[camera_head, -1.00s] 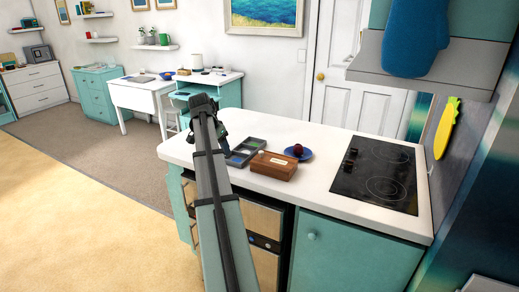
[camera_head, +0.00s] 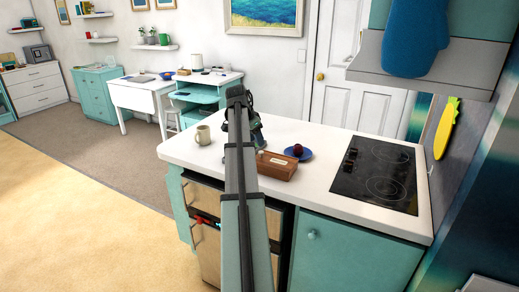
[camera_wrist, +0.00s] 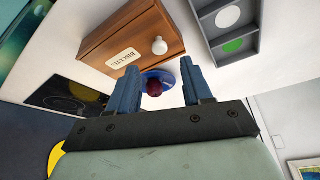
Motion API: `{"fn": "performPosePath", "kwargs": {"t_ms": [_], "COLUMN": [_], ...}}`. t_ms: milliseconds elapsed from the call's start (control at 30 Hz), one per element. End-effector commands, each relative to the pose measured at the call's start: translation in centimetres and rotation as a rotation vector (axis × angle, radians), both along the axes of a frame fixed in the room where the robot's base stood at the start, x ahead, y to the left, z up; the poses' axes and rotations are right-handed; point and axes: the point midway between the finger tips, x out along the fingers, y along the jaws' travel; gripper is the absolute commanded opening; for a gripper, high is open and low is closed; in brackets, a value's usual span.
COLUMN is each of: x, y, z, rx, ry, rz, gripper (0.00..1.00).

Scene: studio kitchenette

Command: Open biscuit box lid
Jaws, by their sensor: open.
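The biscuit box (camera_head: 279,169) is a brown wooden box on the white counter, and its lid looks shut. In the wrist view the box (camera_wrist: 125,35) shows a "BISCUITS" label (camera_wrist: 123,57) and a round white knob (camera_wrist: 159,46). My gripper (camera_wrist: 159,68) is open and empty, its two blue fingers apart. In that view the knob appears just past the gap between the fingertips, with no clear contact. In the head view my gripper (camera_head: 256,130) is beside the box, at its left and far side, partly hidden by my arm.
A blue plate (camera_head: 306,154) with a dark red round item (camera_head: 298,149) is behind the box. A grey compartment tray (camera_wrist: 207,22) lies beside the box. The black cooktop (camera_head: 375,174) is to the right.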

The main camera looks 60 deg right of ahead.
Motion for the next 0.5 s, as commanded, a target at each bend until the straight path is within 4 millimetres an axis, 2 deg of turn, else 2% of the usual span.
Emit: {"fn": "performPosePath", "kwargs": {"t_ms": [200,500], "x": [-0.6,-0.9], "y": [-1.2,-2.0], "z": [-3.3,-5.3], "rx": [0.002,0.001], "ry": [0.001,0.0], "rz": [-0.001,0.0], "gripper": [0.5,0.5]}}
